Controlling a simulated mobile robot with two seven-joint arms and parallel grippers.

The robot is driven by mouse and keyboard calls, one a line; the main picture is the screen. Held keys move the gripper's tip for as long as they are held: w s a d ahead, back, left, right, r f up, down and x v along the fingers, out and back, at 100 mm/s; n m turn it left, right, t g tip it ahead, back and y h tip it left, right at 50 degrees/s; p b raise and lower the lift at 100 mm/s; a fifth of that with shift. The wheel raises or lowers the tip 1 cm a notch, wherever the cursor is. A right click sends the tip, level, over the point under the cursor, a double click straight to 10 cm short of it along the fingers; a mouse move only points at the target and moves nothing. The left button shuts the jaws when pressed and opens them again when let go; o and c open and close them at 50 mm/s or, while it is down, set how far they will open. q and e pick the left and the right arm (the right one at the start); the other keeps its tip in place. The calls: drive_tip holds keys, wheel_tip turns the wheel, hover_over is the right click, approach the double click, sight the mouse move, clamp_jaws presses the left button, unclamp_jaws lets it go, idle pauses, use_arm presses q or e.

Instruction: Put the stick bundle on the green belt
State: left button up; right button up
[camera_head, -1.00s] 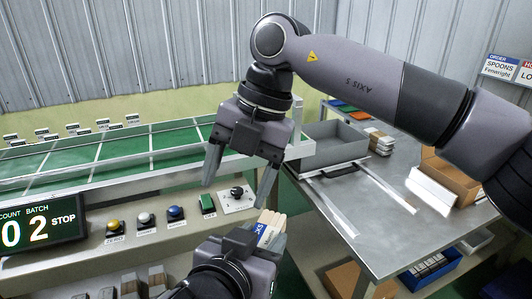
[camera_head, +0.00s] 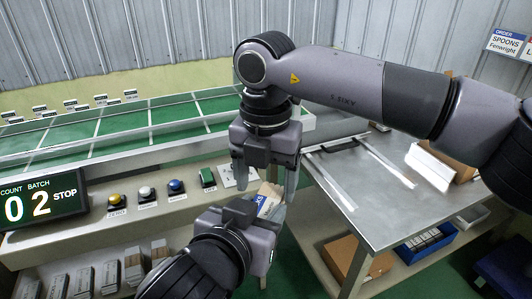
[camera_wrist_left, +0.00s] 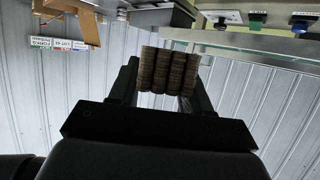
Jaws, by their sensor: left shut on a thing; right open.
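The stick bundle (camera_head: 267,201) is pale wood with a blue-and-white printed wrapper. My left gripper (camera_head: 262,214) is shut on it, low in front of the console. In the left wrist view the bundle (camera_wrist_left: 168,72) shows as brown stick stacks between the two fingers. My right gripper (camera_head: 265,188) is open and points down from above. Its fingers appear on either side of the bundle's upper end in the head view; I cannot tell if they touch it. The green belt (camera_head: 118,124), divided by white bars into sections, lies behind on the left and looks empty.
The console front carries yellow, white, blue and green buttons (camera_head: 176,186) and a count display (camera_head: 40,206). A metal table (camera_head: 375,215) stands right, with a blue bin (camera_head: 428,248) underneath. Several stick stacks (camera_head: 133,262) sit on the lower shelf. My right arm hides part of the table.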

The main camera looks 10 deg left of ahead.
drive_tip(key=shift+f, duration=1.05)
drive_tip(key=c, duration=1.1)
use_arm(q)
drive_tip(key=o, duration=1.1)
drive_tip(key=shift+d, duration=0.1)
use_arm(e)
drive_tip(key=shift+a, duration=0.1)
use_arm(q)
drive_tip(key=shift+o, duration=0.2)
